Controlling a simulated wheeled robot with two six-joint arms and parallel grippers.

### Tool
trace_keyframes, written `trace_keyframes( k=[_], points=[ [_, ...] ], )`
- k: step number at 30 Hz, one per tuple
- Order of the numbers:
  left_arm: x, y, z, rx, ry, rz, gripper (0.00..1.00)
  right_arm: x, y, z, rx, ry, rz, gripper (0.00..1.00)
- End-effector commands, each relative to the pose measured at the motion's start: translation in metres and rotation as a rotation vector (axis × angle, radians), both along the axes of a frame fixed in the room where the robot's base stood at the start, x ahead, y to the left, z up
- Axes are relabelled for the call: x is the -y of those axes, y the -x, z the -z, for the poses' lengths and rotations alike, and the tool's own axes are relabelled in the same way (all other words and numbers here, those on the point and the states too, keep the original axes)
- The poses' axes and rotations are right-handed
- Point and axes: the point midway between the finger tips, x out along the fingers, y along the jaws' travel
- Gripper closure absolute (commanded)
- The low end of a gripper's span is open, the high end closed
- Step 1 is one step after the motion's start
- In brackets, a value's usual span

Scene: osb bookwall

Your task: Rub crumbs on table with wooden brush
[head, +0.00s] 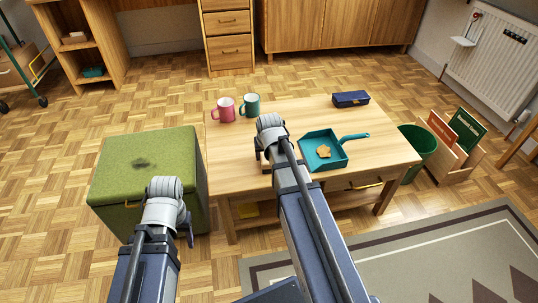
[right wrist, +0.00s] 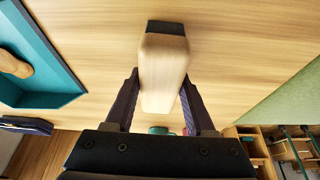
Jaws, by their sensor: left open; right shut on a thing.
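My right gripper (right wrist: 160,82) is shut on the wooden brush (right wrist: 162,62), a pale block with a dark end, in the right wrist view. In the head view the right arm reaches over the table (head: 300,108), its wrist largely hiding the brush. A teal dustpan (head: 311,158) lies on the table to the right of it, with a brown piece (head: 324,151) in it. I cannot make out loose crumbs on the bare wood. My left gripper (head: 188,228) is open and empty at the front of the green stool, mostly hidden by its wrist.
A pink mug (head: 226,110) and a teal mug (head: 250,105) stand at the table's back left. A dark blue case (head: 350,99) lies at the back right. The green stool (head: 125,178) is left of the table; a green bin (head: 420,150) stands right.

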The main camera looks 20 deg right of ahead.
Motion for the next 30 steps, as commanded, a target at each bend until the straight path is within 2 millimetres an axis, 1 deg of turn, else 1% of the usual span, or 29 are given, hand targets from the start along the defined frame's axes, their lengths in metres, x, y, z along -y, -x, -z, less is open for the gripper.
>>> trace_keyframes(
  k=[6,10,11,20,30],
  points=[
    [0.0,0.0,0.002,0.0,0.0,0.0,0.44,-0.02,-0.004,0.002,-0.002,-0.001,-0.004,0.9],
    [0.0,0.0,0.003,0.0,0.0,0.0,0.44,-0.029,-0.006,0.003,-0.002,-0.002,-0.003,0.9],
    [0.0,0.0,0.003,0.0,0.0,0.0,0.44,-0.03,-0.006,0.003,-0.002,-0.003,-0.003,0.98],
    [0.0,0.0,0.003,0.0,0.0,0.0,0.44,-0.036,-0.007,0.003,-0.003,-0.004,-0.003,0.97],
    [0.0,0.0,0.001,0.0,0.0,0.0,0.44,-0.062,-0.013,0.002,-0.004,-0.004,-0.003,0.97]
  ],
)
